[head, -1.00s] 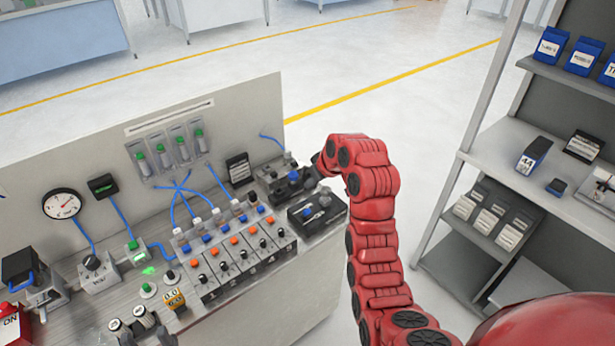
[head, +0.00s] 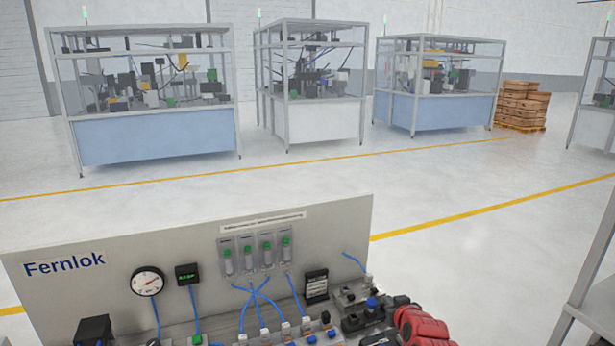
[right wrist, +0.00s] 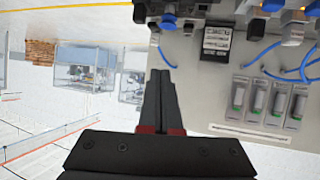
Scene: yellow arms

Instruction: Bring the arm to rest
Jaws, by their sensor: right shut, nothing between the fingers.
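My right arm is red and comes in at the bottom of the head view, beside the right end of the bench panel. My right gripper (head: 396,305) is small and partly hidden there, close to the fittings at that end. In the right wrist view its two dark fingers (right wrist: 160,74) lie together, shut and empty. The fingers appear in front of the grey panel's edge, below a blue-capped fitting (right wrist: 168,21); I cannot tell how far apart they are. My left gripper is not in view.
The grey panel (head: 60,295) carries a round gauge (head: 147,282), a dark display (head: 187,273), green-capped vials (head: 267,256) and blue tubes. Open floor (head: 440,200) lies behind it, with enclosed machine cells (head: 155,135) beyond. A grey frame (head: 590,300) stands at the right.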

